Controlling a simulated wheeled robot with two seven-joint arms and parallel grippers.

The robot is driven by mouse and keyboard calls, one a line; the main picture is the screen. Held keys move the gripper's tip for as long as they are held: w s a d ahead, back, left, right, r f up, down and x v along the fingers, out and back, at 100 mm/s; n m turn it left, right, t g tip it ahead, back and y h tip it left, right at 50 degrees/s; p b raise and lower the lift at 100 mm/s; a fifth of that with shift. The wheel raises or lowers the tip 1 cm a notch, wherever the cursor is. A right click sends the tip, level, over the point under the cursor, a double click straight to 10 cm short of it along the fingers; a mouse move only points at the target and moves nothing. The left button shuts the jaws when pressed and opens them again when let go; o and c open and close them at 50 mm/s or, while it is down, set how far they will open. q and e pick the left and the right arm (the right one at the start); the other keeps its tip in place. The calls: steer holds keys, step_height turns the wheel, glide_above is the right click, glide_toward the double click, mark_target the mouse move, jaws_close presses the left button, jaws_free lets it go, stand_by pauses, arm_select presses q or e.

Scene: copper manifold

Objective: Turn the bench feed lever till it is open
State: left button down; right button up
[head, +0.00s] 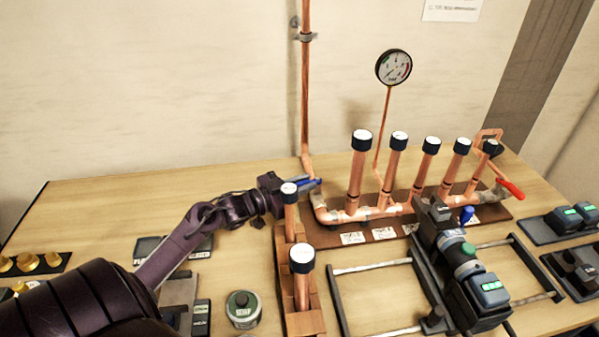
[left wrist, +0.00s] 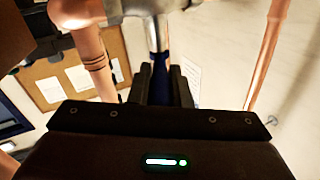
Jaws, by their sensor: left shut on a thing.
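The blue lever (head: 308,183) sits on the valve at the left end of the copper manifold (head: 345,214), near the foot of the tall wall pipe. It points left, toward my left gripper (head: 291,183). My left gripper is shut on the blue lever. In the left wrist view the lever (left wrist: 159,78) runs between the two fingers (left wrist: 160,88) up to the metal valve body (left wrist: 140,6). The fingers hide part of its handle. My right gripper is not in view.
A copper post with a black cap (head: 302,259) stands in a wooden block just in front of my left gripper. Capped risers (head: 357,175), a gauge (head: 394,67) and a red lever (head: 510,188) are to the right. A black tool (head: 462,262) lies on rails in front.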

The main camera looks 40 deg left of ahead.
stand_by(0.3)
arm_select(q)
steer(key=c, duration=1.3)
jaws_free()
steer(key=shift+c, duration=0.2)
steer(key=shift+s+a+f, duration=0.15)
steer(key=shift+s, duration=0.35)
steer(key=b+v, duration=0.2)
steer(key=v, duration=0.4)
steer(key=shift+s, duration=0.4)
steer(key=shift+a, duration=0.1)
